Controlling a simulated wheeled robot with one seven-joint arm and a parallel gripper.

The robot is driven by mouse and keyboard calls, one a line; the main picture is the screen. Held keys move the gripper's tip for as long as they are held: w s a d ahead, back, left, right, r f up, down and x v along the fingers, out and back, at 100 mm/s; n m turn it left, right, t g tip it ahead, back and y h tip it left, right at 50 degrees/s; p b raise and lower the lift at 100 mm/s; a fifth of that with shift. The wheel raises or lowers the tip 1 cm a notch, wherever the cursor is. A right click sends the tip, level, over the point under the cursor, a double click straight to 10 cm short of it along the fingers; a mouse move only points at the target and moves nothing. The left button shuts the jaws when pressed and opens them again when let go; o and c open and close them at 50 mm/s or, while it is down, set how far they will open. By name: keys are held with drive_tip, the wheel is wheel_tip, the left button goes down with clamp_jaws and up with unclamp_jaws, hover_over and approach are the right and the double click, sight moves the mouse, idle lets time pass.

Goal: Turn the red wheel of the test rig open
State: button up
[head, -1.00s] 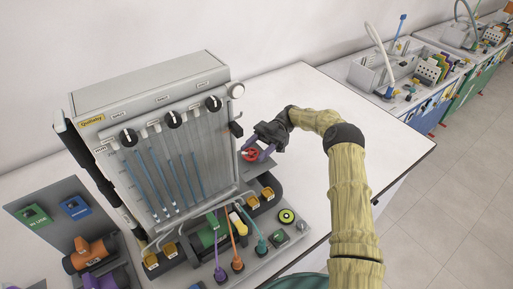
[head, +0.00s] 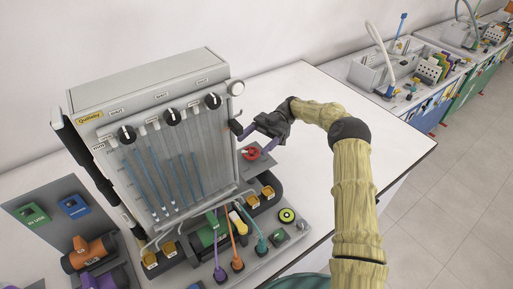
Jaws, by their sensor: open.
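The red wheel (head: 251,152) lies low at the right side of the test rig (head: 150,130), a grey manometer board with blue tubes and black knobs. My gripper (head: 243,136) is open and empty. Its purple-grey fingers point left, above the red wheel in the picture and apart from it. The wheel's near side shows freely. I cannot tell the exact height gap between fingers and wheel.
A black handle (head: 236,127) juts from the rig's right edge close to my fingertips. Orange, purple and green hoses stand at the rig's front base near a yellow-ringed button (head: 287,215).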

wheel_tip(320, 180, up, 7)
idle(0.3)
drive_tip(key=shift+b, duration=0.3)
